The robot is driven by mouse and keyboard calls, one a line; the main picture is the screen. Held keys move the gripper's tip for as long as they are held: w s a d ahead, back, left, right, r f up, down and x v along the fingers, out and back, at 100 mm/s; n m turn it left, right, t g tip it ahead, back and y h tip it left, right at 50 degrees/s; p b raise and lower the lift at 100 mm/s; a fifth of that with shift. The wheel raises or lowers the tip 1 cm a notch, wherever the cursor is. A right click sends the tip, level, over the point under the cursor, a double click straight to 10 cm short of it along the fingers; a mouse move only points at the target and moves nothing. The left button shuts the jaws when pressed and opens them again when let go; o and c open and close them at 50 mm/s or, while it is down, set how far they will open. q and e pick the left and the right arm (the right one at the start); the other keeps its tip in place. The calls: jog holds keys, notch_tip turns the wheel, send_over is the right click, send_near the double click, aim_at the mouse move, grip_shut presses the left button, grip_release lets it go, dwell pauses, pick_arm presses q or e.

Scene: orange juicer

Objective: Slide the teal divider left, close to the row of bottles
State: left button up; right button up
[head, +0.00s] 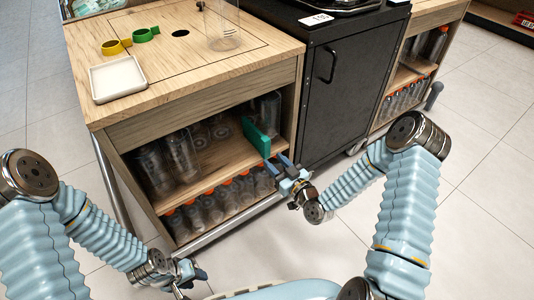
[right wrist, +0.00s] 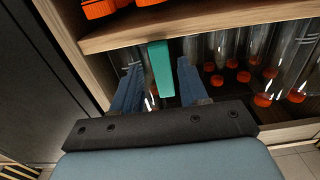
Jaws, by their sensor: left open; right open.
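The teal divider (head: 256,137) stands upright on the upper inside shelf of the wooden cart, toward its right side. In the right wrist view, the divider (right wrist: 161,70) appears between my two blue fingers, with gaps on both sides. My right gripper (head: 281,165) is open at the shelf's front edge, at the divider's near end. The right wrist view shows bottles with orange caps (right wrist: 264,99). My left gripper (head: 190,272) is open, low in front of the cart.
Several orange-capped bottles (head: 213,205) fill the lower shelf. A clear container (head: 271,108) stands right of the divider. The cart top (head: 180,70) holds a white tray (head: 117,79) and yellow and green rings. A black cabinet (head: 345,85) stands right of the cart.

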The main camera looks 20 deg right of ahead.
aim_at(268, 155)
jog(key=x, duration=0.5)
grip_shut()
